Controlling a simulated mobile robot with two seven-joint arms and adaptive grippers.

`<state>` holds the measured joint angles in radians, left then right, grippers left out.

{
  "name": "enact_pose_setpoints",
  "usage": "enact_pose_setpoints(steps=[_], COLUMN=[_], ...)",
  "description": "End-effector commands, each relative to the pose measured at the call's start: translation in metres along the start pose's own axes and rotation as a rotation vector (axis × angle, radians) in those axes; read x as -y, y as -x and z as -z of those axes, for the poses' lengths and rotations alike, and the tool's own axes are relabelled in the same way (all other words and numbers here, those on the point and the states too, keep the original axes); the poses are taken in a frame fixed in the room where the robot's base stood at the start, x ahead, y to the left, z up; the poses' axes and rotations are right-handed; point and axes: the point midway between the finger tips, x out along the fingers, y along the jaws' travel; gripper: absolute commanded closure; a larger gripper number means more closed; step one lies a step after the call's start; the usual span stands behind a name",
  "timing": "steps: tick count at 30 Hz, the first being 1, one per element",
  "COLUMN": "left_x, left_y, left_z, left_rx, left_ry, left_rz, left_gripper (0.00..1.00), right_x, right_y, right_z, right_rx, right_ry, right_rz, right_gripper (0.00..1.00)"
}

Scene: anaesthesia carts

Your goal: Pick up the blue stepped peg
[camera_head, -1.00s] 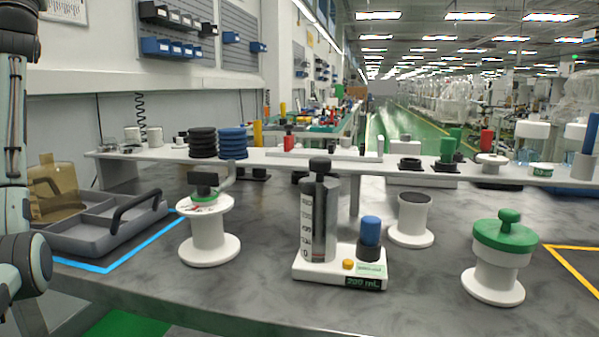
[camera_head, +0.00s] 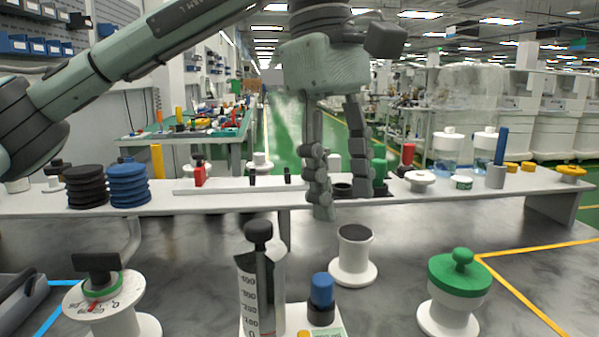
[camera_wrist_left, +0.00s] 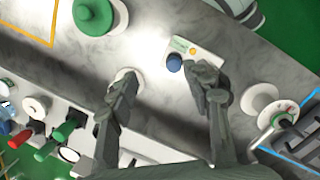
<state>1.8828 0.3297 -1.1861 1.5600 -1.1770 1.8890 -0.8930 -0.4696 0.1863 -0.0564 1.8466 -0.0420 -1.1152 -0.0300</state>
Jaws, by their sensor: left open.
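A short blue cylinder (camera_head: 322,289) stands in a dark collar on the white graduated device at the front of the bench. It also shows in the left wrist view (camera_wrist_left: 174,62). A taller, slim blue peg (camera_head: 501,147) stands in a grey cup on the shelf at right. I cannot tell for sure which is the stepped peg. My left gripper (camera_head: 340,195) is open and empty, its fingers pointing down above the bench, in front of the shelf. In the left wrist view, the short blue cylinder appears between and just beyond its fingertips (camera_wrist_left: 165,82). My right gripper is not in view.
The white shelf (camera_head: 235,197) crosses behind, with black discs (camera_head: 87,186), blue discs (camera_head: 128,184), a red peg (camera_head: 199,174) and a green peg (camera_head: 379,172). A white spool (camera_head: 353,258) and a green-lidded spool (camera_head: 455,290) flank the clear bench between them.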

Motion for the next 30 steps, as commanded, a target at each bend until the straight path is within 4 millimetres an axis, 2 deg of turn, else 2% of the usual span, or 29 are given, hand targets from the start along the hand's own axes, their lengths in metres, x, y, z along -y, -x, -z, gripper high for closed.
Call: enact_pose_setpoints(steps=[1, 5, 12, 19, 27, 30], left_x=[0.005, 0.012, 0.015, 0.017, 0.02, 0.02], left_y=[-0.004, -0.021, -0.059, -0.077, -0.118, -0.126], left_z=[0.006, 0.018, 0.024, 0.026, 0.032, 0.033], left_rx=[-0.073, -0.147, -0.145, -0.142, -0.141, -0.14], left_ry=[-0.025, -0.049, -0.049, -0.047, -0.046, -0.046], left_rz=[0.038, 0.086, 0.087, 0.086, 0.087, 0.084], left_gripper=[0.51, 0.51, 0.51, 0.51, 0.51, 0.51], right_x=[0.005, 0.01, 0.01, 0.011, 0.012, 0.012], right_y=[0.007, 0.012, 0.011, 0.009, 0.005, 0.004], right_z=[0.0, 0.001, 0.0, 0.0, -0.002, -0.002], right_rx=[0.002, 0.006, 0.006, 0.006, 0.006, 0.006], right_ry=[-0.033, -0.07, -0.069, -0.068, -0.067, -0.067], right_rz=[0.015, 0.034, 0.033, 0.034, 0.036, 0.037], right_gripper=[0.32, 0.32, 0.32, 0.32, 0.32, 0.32])
